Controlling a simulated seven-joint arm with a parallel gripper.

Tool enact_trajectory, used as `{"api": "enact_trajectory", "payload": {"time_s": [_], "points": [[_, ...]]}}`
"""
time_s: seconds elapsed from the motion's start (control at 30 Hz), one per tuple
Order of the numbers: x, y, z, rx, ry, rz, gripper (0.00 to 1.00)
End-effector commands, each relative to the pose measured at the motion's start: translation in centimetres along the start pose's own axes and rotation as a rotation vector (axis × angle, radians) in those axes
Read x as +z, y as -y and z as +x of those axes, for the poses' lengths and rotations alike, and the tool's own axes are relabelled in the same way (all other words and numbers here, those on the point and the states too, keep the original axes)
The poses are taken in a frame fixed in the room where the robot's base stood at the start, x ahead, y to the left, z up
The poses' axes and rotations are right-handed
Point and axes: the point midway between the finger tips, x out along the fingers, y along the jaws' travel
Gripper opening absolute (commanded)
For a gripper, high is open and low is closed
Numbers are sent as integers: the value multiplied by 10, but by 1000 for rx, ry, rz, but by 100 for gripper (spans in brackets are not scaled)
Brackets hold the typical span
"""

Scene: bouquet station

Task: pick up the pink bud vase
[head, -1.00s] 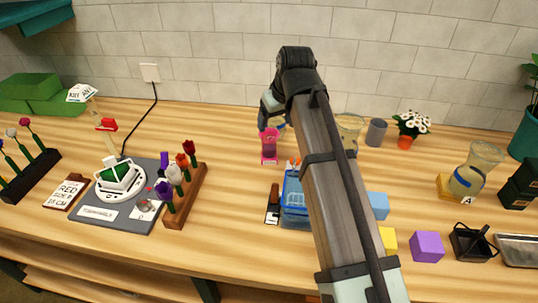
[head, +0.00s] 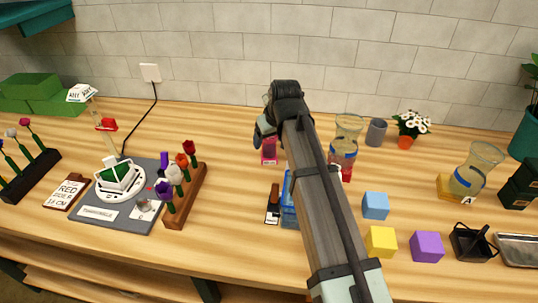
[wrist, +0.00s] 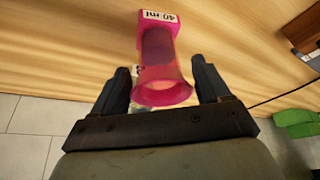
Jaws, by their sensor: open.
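The pink bud vase (head: 269,155) stands on the wooden counter towards the wall, partly hidden by my arm in the head view. In the wrist view the pink bud vase (wrist: 160,75) shows its flared mouth nearest the camera and its base with a "40 ml" label at the top. My gripper (wrist: 161,84) is open, with one finger to each side of the vase's mouth in that view. I cannot tell whether either finger touches it.
A glass vase (head: 345,135) and a grey cup (head: 376,132) stand right of my arm. A wooden flower rack (head: 186,200) is to the left. Blue, yellow and purple cubes (head: 427,246) sit at front right.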

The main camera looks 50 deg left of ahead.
Motion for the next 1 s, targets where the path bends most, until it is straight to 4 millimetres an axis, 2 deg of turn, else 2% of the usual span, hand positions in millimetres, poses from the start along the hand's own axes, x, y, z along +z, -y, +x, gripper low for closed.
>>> {"api": "enact_trajectory", "payload": {"time_s": [0.23,0.53,1.0], "points": [[1,0,32,1,2,-1,76],[1,0,37,2,0,0,76],[1,0,37,2,0,0,31]]}}
